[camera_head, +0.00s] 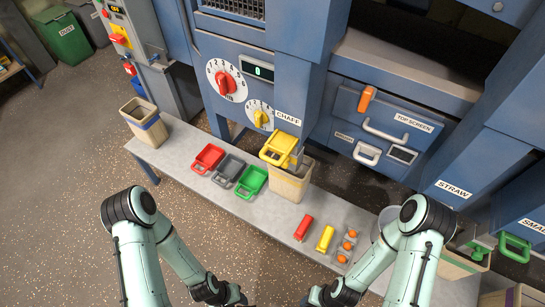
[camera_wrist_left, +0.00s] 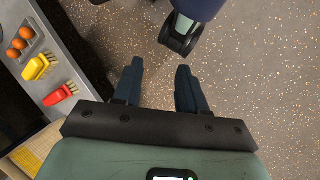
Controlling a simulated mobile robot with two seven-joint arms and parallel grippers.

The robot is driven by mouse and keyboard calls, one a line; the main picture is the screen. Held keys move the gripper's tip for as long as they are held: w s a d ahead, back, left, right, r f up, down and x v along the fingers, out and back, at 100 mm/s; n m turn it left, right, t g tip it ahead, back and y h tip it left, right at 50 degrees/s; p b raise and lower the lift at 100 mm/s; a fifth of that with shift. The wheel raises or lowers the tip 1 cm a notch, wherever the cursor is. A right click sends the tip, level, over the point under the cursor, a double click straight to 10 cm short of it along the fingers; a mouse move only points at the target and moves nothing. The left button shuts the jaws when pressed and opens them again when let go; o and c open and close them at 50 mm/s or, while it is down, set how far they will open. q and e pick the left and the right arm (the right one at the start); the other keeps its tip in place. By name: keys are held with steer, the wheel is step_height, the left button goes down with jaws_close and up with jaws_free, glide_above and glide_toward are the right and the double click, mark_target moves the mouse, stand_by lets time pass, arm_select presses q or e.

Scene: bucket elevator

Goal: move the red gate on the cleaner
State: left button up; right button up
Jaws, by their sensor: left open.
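The blue cleaner (camera_head: 300,90) stands behind the bench, with a red dial (camera_head: 226,83) and a yellow dial (camera_head: 260,115) on its front. A yellow scoop-like piece with a handle (camera_head: 280,148) sits under the CHAFF label. A red scoop-like tray (camera_head: 209,158) lies on the bench, apart from the cleaner. I cannot make out a red gate on the cleaner itself. My left gripper (camera_head: 232,296) is low in the head view, off the bench; in the left wrist view (camera_wrist_left: 157,88) its fingers are apart and empty. My right gripper (camera_head: 316,299) is at the bottom edge, its jaws unclear.
The grey bench (camera_head: 225,200) holds grey (camera_head: 229,168) and green (camera_head: 252,180) trays, two bins (camera_head: 145,124) (camera_head: 290,184), red (camera_head: 303,228) and yellow (camera_head: 325,238) brushes, and an orange-ball holder (camera_head: 347,245). A red-and-yellow control (camera_head: 120,38) is far left. The floor in front is clear.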

arm_select(q)
steer(key=shift+s+a, duration=0.15)
steer(key=shift+a, duration=0.15)
arm_select(e)
steer(key=shift+w+a, duration=0.2)
steer(key=shift+a, duration=0.1)
